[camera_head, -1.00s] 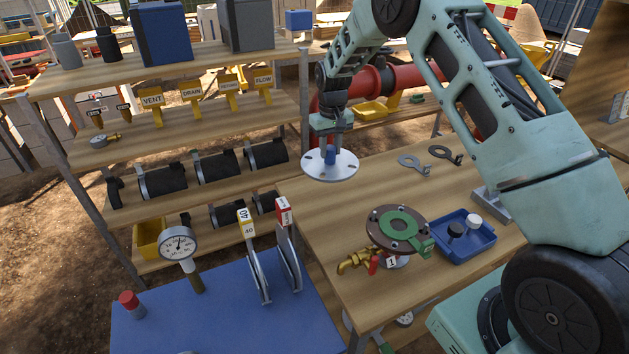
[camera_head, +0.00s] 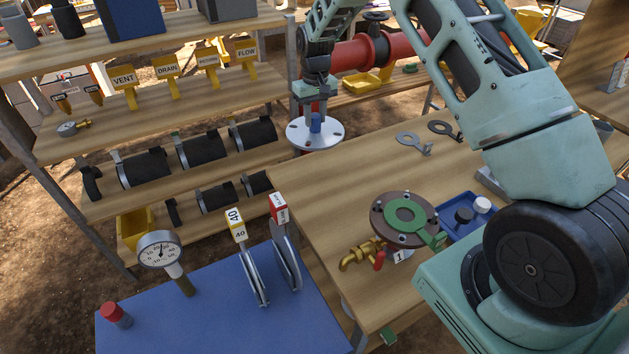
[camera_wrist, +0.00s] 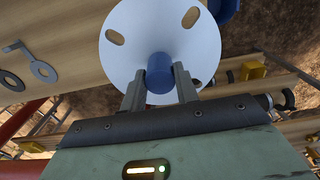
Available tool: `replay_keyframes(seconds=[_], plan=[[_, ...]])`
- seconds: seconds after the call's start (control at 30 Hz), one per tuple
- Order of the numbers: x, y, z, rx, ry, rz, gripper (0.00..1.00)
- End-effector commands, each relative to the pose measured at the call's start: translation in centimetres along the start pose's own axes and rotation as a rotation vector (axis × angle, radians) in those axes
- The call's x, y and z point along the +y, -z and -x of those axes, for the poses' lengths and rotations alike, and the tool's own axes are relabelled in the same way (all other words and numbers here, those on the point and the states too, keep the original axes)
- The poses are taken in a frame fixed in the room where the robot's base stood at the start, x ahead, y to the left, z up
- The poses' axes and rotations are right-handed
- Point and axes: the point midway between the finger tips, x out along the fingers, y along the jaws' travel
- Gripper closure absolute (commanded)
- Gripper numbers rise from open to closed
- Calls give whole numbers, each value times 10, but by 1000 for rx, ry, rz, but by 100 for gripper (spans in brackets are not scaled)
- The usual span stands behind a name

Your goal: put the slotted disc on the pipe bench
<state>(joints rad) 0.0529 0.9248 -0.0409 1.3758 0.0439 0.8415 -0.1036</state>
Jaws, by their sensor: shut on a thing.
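The slotted disc (camera_head: 318,140) is a flat pale round plate with slots and a blue knob; it hangs level in the air. My gripper (camera_head: 315,108) is shut on the blue knob from above. In the wrist view, my gripper's fingers (camera_wrist: 159,88) sit either side of the blue knob (camera_wrist: 159,70), with the disc (camera_wrist: 190,50) beyond. The pipe bench (camera_head: 345,98), wooden with a red pipe (camera_head: 375,52) on it, is behind the disc. My arm hides part of it.
A near wooden bench (camera_head: 350,180) holds a brown flange with a green ring (camera_head: 405,215), a blue tray (camera_head: 460,232) and two grey keyed rings (camera_head: 412,143). Shelves with black rolls stand left. A yellow tray (camera_head: 366,82) sits on the pipe bench. A blue table (camera_head: 215,315) is in front.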

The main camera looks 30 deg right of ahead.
Motion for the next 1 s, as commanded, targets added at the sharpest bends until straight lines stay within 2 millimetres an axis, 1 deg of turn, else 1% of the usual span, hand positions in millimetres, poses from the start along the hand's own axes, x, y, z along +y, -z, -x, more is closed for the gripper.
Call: replay_keyframes(seconds=[0.03, 0.27, 0.3, 0.37, 0.4, 0.5, 0.6, 0.77, 0.87, 1.0], plan=[[0, 0, -9, 1, 0, 0, 100], [0, 0, -32, 1, 0, 0, 100], [0, 0, -40, 1, 0, 0, 100], [0, 0, -47, 1, 0, 0, 100], [0, 0, -55, 1, 0, 0, 100], [0, 0, -69, 1, 0, 0, 100], [0, 0, -78, 2, 0, 0, 100], [0, 0, -87, -1, 0, 0, 100], [0, 0, -100, -3, 0, 0, 100], [0, 0, -122, -3, 0, 0, 100]])
